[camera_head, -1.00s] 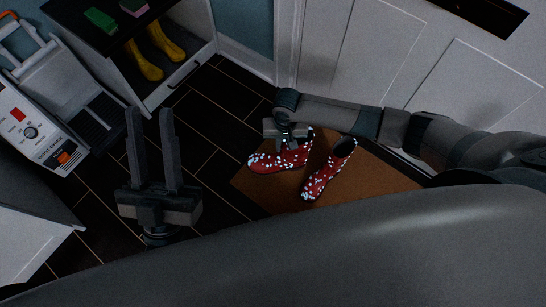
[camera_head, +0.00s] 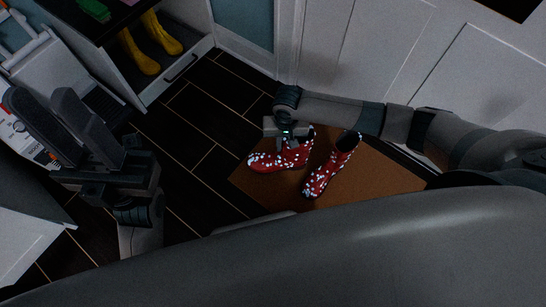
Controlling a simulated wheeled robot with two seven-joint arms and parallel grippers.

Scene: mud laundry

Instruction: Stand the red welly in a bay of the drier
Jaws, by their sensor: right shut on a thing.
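Two red wellies with white spots are on the brown mat. My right gripper (camera_head: 287,137) is shut on the left welly (camera_head: 276,161) at its upper part, which the gripper partly hides. That welly's toe points left. The other red welly (camera_head: 329,168) stands beside it on the right, free of any gripper. My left gripper (camera_head: 38,97) is raised at the left, empty, its two fingers apart. Behind it is a white appliance (camera_head: 47,66), which looks like the drier; its control panel (camera_head: 16,134) and bays are largely hidden by the gripper.
The brown mat (camera_head: 385,187) lies in front of white doors (camera_head: 375,50). Yellow wellies (camera_head: 163,36) stand in an open cabinet at the top left, with a green item (camera_head: 95,10) above. Dark tiled floor (camera_head: 205,125) is clear between the cabinet and mat.

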